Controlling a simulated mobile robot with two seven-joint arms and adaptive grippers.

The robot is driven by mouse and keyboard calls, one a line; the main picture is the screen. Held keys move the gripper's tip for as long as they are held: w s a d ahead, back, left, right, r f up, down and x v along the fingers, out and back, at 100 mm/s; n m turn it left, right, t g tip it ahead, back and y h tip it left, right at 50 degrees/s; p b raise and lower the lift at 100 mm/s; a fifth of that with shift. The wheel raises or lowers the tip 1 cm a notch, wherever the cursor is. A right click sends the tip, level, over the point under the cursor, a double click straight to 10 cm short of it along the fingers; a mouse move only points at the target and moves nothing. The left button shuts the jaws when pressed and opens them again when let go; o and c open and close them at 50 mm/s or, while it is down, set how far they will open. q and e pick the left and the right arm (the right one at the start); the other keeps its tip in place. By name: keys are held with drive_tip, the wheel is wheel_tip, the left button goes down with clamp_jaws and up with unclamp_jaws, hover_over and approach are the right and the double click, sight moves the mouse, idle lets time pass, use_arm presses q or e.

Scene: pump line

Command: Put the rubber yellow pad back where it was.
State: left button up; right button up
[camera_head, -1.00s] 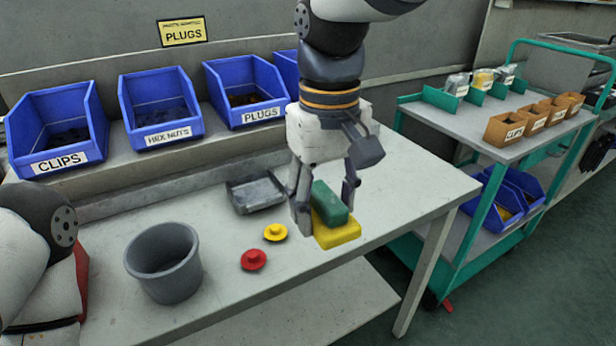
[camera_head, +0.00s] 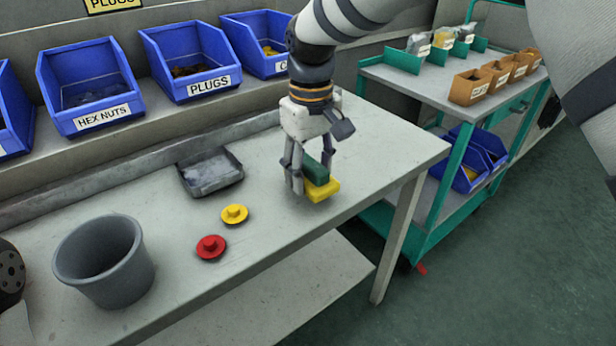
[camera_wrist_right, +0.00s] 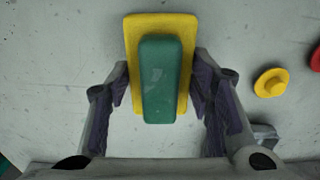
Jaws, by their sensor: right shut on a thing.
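The yellow pad (camera_head: 322,191) is a flat rounded slab with a green block (camera_head: 316,170) on top of it. It is near the front edge of the workbench (camera_head: 385,140). My right gripper (camera_head: 309,180) points down over it, a finger on either side. In the right wrist view the fingers (camera_wrist_right: 160,85) close on the long sides of the yellow pad (camera_wrist_right: 160,20), with small gaps beside the green block (camera_wrist_right: 160,80). I cannot tell whether the pad touches the bench. My left gripper is not in view.
A yellow knobbed disc (camera_head: 234,214), a red one (camera_head: 210,247), a grey bucket (camera_head: 105,262) and a grey tray (camera_head: 211,173) are left of the pad. Blue bins (camera_head: 190,62) line the shelf behind. A green cart (camera_head: 415,90) stands right. The bench's right end is clear.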

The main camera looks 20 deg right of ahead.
sight(310, 163)
wheel_tip(310, 163, down, 2)
drive_tip(key=shift+f, duration=0.1)
drive_tip(key=o, duration=1.2)
drive_tip(key=shift+o, duration=0.2)
wheel_tip(310, 163, up, 12)
drive_tip(key=shift+r, duration=0.15)
